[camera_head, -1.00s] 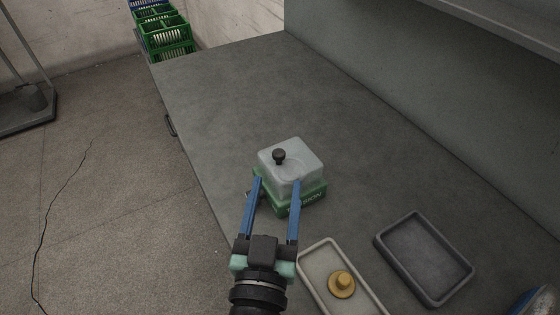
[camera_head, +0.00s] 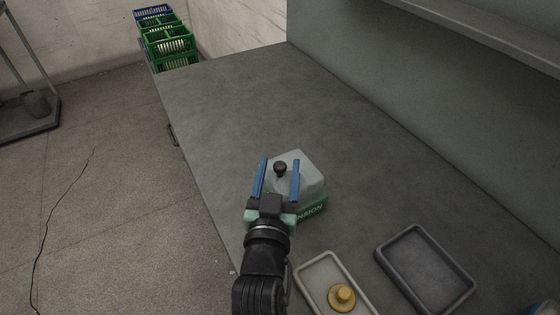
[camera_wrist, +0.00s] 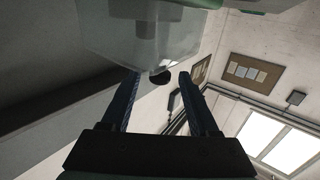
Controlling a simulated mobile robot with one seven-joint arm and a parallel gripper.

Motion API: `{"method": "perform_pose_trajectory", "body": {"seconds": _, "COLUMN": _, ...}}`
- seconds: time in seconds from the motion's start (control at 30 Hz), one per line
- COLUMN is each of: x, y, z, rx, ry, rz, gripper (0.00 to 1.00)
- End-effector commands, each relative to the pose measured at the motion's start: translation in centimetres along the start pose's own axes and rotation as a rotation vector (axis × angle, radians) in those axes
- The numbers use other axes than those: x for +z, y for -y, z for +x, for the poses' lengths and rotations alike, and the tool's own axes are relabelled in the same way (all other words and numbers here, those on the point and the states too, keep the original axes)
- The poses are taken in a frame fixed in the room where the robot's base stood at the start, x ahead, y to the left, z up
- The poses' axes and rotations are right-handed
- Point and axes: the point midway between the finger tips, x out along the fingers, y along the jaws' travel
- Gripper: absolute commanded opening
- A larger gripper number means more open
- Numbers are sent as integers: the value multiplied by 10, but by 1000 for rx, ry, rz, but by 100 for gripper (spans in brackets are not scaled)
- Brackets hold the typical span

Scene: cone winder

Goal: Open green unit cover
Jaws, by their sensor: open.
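The green unit (camera_head: 313,211) stands on the grey worktop, partly hidden behind my gripper. Its translucent cover (camera_head: 306,176) sits on top and carries a dark round knob (camera_head: 280,168). My gripper (camera_head: 280,160) is open, its two blue fingers reaching up on either side of the knob as seen from the head. In the wrist view the clear cover (camera_wrist: 150,35) fills the upper part and the dark knob (camera_wrist: 160,78) shows between and beyond the fingertips (camera_wrist: 158,75). I cannot tell whether a finger touches the knob.
A light tray (camera_head: 312,283) with a brass-coloured round part (camera_head: 341,297) lies at the front, beside an empty dark grey tray (camera_head: 463,293). Green crates (camera_head: 168,47) stand beyond the worktop's far left end. A grey wall panel (camera_head: 390,75) bounds the right side. The worktop behind the unit is clear.

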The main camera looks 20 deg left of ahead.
Motion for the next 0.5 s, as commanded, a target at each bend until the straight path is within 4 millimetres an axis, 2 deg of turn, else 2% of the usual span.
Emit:
{"method": "perform_pose_trajectory", "body": {"seconds": 0.2, "x": -1, "y": 0, "z": 14, "rx": 1, "ry": -1, "rz": 0, "gripper": 61}}
{"method": "perform_pose_trajectory", "body": {"seconds": 0.5, "x": 0, "y": 0, "z": 16, "rx": 1, "ry": 0, "rz": 0, "gripper": 59}}
